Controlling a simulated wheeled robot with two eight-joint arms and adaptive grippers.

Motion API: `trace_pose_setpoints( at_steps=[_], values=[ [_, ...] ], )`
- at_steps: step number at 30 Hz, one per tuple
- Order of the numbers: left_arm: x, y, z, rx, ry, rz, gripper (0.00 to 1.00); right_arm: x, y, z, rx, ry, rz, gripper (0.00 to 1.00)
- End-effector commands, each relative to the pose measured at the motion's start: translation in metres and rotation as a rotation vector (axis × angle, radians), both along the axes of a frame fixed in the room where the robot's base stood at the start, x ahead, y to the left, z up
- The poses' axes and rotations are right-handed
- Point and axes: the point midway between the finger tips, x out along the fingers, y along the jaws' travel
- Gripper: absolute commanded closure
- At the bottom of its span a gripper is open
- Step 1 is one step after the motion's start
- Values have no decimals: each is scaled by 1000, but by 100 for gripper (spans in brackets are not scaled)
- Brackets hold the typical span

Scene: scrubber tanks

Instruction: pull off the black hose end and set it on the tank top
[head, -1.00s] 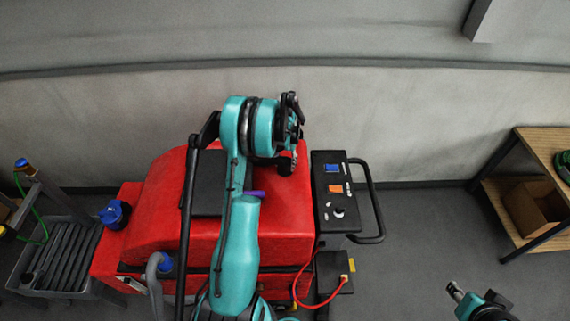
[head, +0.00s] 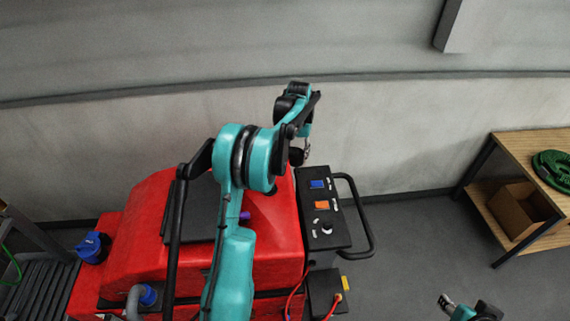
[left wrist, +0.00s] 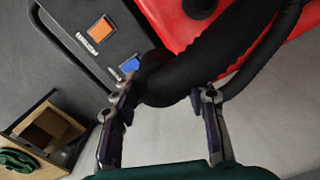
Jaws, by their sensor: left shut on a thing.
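The red tank (head: 140,225) of the scrubber stands at the lower left of the head view, with a dark panel (head: 201,213) on its top. My left gripper (head: 304,148) is beyond the tank's far right corner, partly hidden by its own arm. In the left wrist view my left gripper (left wrist: 163,93) is shut on the thick black hose end (left wrist: 165,82), which lies between its fingers. A dark round opening (left wrist: 199,5) shows on the red surface there, and the hose appears apart from it. My right gripper (head: 446,302) is small at the lower right, away from the tank.
A control console (head: 323,208) with blue and orange switches and a black handle (head: 369,220) adjoins the tank's right side. A blue cap (head: 93,247) is at the left. A wooden shelf (head: 525,150) with a green coil (head: 553,168) stands right. Floor between is clear.

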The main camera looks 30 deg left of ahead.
Motion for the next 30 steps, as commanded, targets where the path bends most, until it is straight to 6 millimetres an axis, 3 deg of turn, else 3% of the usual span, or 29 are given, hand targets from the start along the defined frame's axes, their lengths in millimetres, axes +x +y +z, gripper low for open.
trace_pose_setpoints(
  at_steps=[15, 30],
  values=[
    [6, -4, 32, 0, 0, 0, 90, 0, 0, 12, 0, 0, 0, 60],
    [-1, -7, 34, 0, 0, 0, 90, 0, 0, 9, 0, 0, 0, 60]
  ],
)
